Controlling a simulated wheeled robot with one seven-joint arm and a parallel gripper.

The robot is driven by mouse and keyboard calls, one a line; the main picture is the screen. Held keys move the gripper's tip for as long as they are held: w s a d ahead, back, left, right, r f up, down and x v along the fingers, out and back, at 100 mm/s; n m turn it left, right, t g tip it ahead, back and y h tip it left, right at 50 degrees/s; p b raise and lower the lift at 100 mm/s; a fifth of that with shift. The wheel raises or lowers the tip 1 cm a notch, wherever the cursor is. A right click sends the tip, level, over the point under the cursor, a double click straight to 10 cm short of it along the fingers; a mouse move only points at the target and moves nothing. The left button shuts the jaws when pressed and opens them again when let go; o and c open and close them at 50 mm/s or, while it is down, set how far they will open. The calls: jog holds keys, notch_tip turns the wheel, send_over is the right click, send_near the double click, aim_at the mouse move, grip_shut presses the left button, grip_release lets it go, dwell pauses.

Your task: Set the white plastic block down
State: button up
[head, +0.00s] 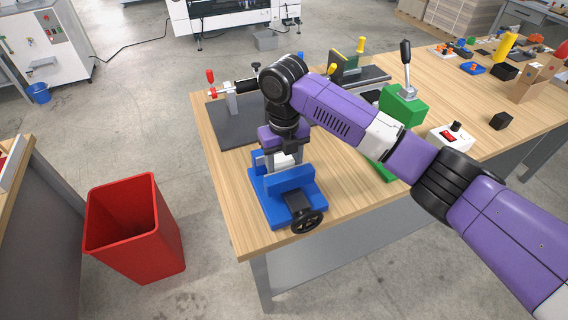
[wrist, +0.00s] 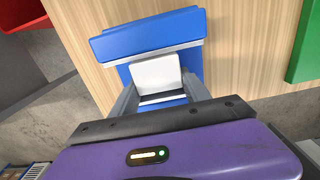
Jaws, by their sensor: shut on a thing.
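The white plastic block (wrist: 157,74) sits between the two grey fingers of my gripper (wrist: 159,88) in the wrist view. My gripper is shut on it. In the head view my gripper (head: 281,160) points down over a blue vise (head: 290,180) at the table's front left corner. The vise's blue jaw (wrist: 150,36) lies just beyond the block in the wrist view. The block is at the opening between the vise jaws. Whether it touches the vise floor or a jaw I cannot tell. The block is mostly hidden in the head view.
The vise has a black handwheel (head: 307,221) at its front. A green press (head: 402,104) stands to the right on the wooden table (head: 345,192). A grey fixture plate (head: 232,130) with a red-tipped clamp is behind. A red bin (head: 136,230) stands on the floor at left.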

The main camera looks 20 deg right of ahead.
aim_at(284, 163)
jog(key=shift+f, duration=0.1)
jog(key=o, duration=1.7)
jog(key=shift+c, duration=0.2)
notch_tip(284, 163, up, 12)
jog(key=b, duration=0.1)
